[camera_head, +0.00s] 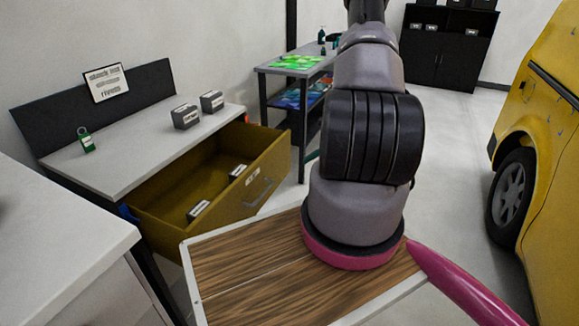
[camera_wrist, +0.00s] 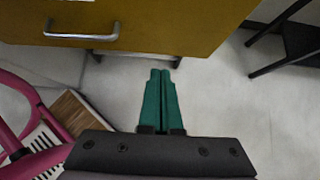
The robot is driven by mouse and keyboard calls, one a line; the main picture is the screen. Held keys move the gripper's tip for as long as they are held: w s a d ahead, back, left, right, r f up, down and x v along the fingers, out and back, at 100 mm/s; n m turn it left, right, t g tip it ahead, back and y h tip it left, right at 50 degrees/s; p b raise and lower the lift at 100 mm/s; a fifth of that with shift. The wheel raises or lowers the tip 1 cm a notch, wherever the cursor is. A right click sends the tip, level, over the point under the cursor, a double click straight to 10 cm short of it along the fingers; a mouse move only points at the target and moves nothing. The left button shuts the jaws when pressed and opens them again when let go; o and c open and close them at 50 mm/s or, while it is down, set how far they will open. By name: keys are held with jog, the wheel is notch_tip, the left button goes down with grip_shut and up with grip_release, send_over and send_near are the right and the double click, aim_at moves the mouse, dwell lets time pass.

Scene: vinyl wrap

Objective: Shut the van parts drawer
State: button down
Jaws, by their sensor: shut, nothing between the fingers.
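The van parts drawer (camera_head: 215,178) is a mustard-yellow drawer standing well out from under a grey-topped bench (camera_head: 140,150) in the head view. Small labelled boxes lie inside it. Its metal handle (camera_head: 259,192) is on the front face. In the wrist view the drawer front (camera_wrist: 200,25) spans the top, with the handle (camera_wrist: 82,32) at upper left. My gripper (camera_wrist: 161,72) has green fingers shut together and empty. In that picture the fingertips lie just below the drawer's lower edge, right of the handle; I cannot tell whether they touch.
A white counter (camera_head: 55,250) stands at near left. A dark-legged table (camera_head: 290,68) with green sheets is behind the drawer. A yellow van (camera_head: 553,150) is at right and a black cabinet (camera_head: 440,58) at the back. Open floor (camera_head: 455,150) lies between them.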

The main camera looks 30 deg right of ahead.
jog(key=shift+w+a+r+x, duration=0.25)
jog(key=shift+r+x, duration=0.1)
jog(key=shift+x, duration=1.75)
jog(key=shift+w+a+r+x, duration=0.15)
jog(key=shift+w+r+x, duration=0.15)
jog(key=shift+x, duration=1.8)
jog(key=shift+w+a+r+x, duration=0.15)
jog(key=shift+w+r+x, duration=0.15)
jog(key=shift+x, duration=1.8)
jog(key=shift+a, duration=0.1)
jog(key=w+a, duration=1.4)
jog(key=w, duration=0.4)
jog(key=shift+w+a, duration=0.3)
jog(key=shift+w, duration=0.05)
jog(key=shift+w+a+r, duration=0.1)
jog(key=shift+r, duration=0.05)
